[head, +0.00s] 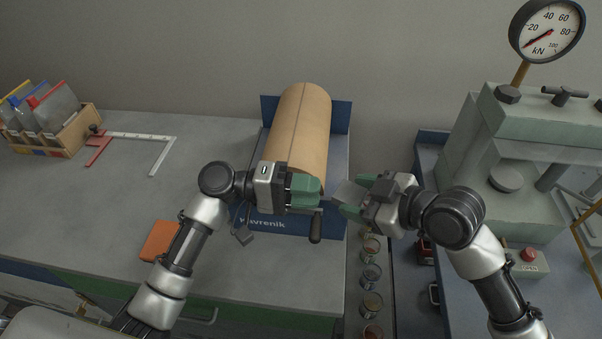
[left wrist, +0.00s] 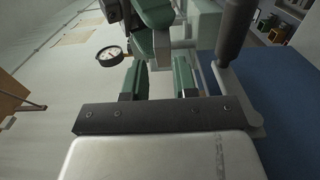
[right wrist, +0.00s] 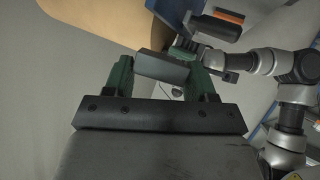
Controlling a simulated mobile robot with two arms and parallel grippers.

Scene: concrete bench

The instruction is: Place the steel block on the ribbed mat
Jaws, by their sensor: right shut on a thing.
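In the right wrist view the block (right wrist: 163,68) sits between the green fingers, held in the air. My left gripper (head: 307,190) is just left of it in the head view, in front of the cylinder. In the left wrist view its fingers (left wrist: 160,80) stand apart with nothing between them. An orange-brown flat piece (head: 158,241) lies at the bench front, partly behind my left arm. I cannot tell whether it is the ribbed mat.
The tan cylinder (head: 302,120) rests on a blue stand (head: 270,222) with a dark crank handle (head: 316,226). A pale green press (head: 530,145) with a gauge (head: 547,30) stands right. Several jars (head: 371,275) line the gap.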

